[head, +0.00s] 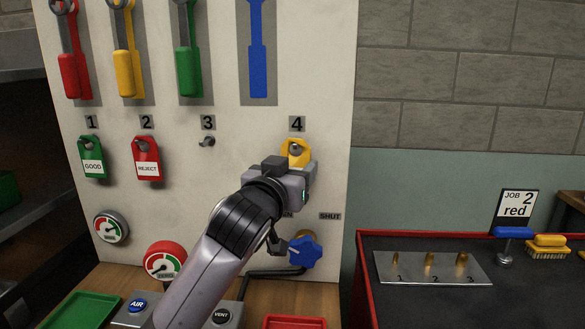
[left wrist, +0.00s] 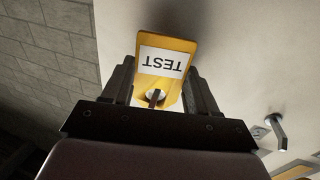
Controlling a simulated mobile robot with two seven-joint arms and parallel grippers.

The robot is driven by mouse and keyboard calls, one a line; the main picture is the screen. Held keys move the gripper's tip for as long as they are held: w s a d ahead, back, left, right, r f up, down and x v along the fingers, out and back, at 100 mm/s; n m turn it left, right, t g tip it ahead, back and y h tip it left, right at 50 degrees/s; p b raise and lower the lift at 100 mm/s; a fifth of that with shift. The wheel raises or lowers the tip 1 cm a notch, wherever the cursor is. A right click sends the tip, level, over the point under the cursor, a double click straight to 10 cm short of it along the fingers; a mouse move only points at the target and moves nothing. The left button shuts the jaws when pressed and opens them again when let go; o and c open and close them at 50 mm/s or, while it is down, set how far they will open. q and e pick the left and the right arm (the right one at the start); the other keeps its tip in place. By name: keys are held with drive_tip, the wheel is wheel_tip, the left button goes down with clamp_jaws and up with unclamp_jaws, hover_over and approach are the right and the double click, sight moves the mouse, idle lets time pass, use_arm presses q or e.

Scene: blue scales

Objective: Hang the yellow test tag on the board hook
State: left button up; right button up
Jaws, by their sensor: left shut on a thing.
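The yellow test tag (head: 297,147) is at the hook position under the label 4 on the white board (head: 240,190). A grey hook end (head: 297,151) shows in the tag's hole; whether the tag rests on it I cannot tell. My left gripper (head: 297,168) is shut on the tag's lower part and hides it in the head view. In the left wrist view the tag (left wrist: 168,60) reads TEST upside down between the fingers (left wrist: 163,92), with a metal peg (left wrist: 154,98) at its hole. The right gripper is not in view.
An empty hook (head: 207,142) is under label 3. Green GOOD (head: 92,150) and red REJECT (head: 146,150) tags hang under 1 and 2. A blue valve knob (head: 304,252) and gauges (head: 165,260) sit below. A red-edged bench (head: 450,240) stands right.

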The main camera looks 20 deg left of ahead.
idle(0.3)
use_arm(q)
drive_tip(key=o, duration=1.1)
drive_tip(key=shift+s, duration=0.1)
drive_tip(key=s, duration=0.7)
drive_tip(key=shift+b, duration=0.45)
